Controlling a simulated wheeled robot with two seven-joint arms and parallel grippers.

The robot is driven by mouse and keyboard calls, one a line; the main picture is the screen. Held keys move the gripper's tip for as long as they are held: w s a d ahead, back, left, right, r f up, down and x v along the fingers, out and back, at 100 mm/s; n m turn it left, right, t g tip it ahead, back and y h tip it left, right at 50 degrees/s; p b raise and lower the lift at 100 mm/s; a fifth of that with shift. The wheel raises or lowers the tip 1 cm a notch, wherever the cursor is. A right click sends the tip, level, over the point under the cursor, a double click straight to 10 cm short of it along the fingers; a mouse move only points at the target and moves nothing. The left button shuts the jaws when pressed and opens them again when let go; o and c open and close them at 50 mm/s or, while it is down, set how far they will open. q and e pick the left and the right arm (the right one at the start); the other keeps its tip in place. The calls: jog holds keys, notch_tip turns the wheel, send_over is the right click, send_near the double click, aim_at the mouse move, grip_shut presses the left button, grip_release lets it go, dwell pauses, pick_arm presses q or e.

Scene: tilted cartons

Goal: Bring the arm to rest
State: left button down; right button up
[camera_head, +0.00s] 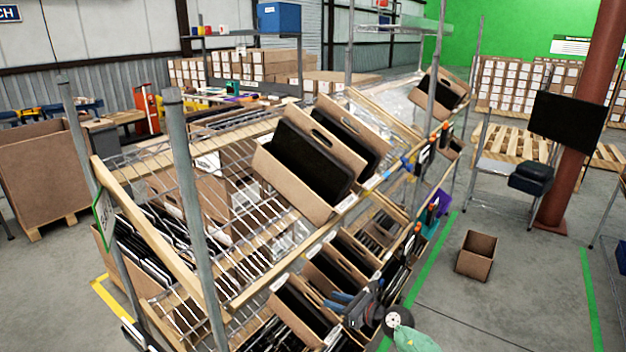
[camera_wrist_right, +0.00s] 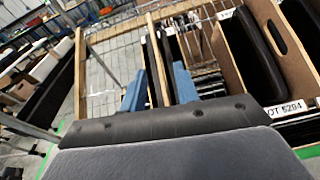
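My right gripper (camera_head: 334,302) is at the lower middle of the head view, beside the front of the lower row of cartons. Its two blue fingers also show in the right wrist view (camera_wrist_right: 159,72), apart, with no object clearly held between them. Behind the fingers in that view are a wooden strip and cartons; I cannot tell whether a finger touches them. My left gripper is not in view.
A metal rack carries tilted cartons (camera_head: 325,208) on its upper shelf and more cartons (camera_head: 298,312) below. A labelled carton (camera_wrist_right: 232,52) is close right of the fingers. A small empty carton (camera_head: 477,255) stands on open floor at right, near a red column (camera_head: 592,120).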

jog(key=w+d+r+m+t+h, duration=0.3)
jog(key=d+r+m+t+h, duration=0.4)
jog(key=m, duration=0.8)
jog(key=w+d+r+m+t+h, duration=0.3)
jog(key=d+r+m+h, duration=0.45)
jog(key=m, duration=0.75)
jog(key=s+d+f+m+g+h, duration=0.3)
jog(key=s+f+m+g, duration=0.6)
jog(key=f, duration=0.5)
jog(key=s+a+f+m+g+y, duration=0.1)
jog(key=s+a+f+g+y, duration=0.1)
jog(key=s+f, duration=0.6)
jog(key=s+a+f+m+g+y, duration=0.2)
jog(key=s+f, duration=0.7)
jog(key=s, duration=1.2)
jog(key=s+a+f+m+g+y, duration=0.1)
jog(key=s+a+f+g, duration=0.4)
jog(key=s, duration=0.9)
notch_tip(320, 180, down, 4)
jog(key=shift+s+a+r+m+y, duration=0.2)
jog(key=shift+s+a+m+y, duration=0.15)
jog(key=shift+a+m+y, duration=0.1)
